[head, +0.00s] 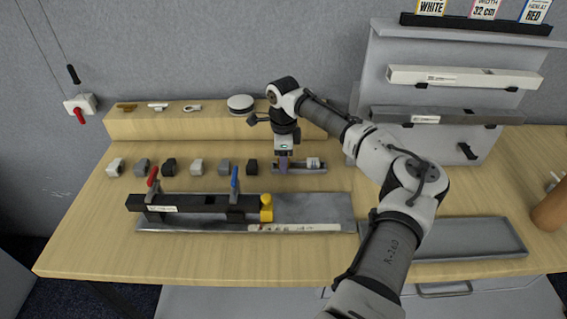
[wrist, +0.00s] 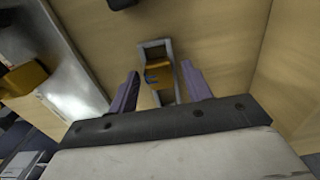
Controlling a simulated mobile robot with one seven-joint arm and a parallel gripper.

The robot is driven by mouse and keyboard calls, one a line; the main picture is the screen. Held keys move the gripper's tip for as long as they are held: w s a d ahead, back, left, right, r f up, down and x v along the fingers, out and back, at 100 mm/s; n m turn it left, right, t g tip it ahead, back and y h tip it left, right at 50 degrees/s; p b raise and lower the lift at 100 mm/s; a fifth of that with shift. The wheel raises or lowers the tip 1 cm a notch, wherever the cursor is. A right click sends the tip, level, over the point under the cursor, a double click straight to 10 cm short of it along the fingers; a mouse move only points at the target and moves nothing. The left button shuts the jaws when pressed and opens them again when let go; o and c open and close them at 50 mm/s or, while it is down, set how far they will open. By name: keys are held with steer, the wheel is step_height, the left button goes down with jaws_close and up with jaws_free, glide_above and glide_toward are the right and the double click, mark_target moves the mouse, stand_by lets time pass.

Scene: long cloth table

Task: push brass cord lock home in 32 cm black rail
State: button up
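The black rail (head: 195,203) lies in a fixture at the front left of the table, under a red-handled clamp (head: 152,180) and a blue-handled clamp (head: 234,182). A yellow-gold piece (head: 266,207) stands at the rail's right end; it also shows at the left in the wrist view (wrist: 25,78). My gripper (head: 283,167) points down over a small grey holder (head: 299,170). In the wrist view its purple fingers (wrist: 160,92) are apart, with a brass-coloured piece (wrist: 157,76) in the holder between and beyond them. I cannot tell whether the fingers touch it.
Several small grey, black and white blocks (head: 168,166) stand left of my gripper. A wooden ledge (head: 190,123) behind carries brass, white and grey fittings and a round white item (head: 241,103). A grey tray (head: 450,240) lies at right. A rack (head: 448,65) with rails stands behind.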

steer(key=c, duration=0.9)
steer(key=shift+c, duration=0.2)
steer(key=shift+r, duration=0.15)
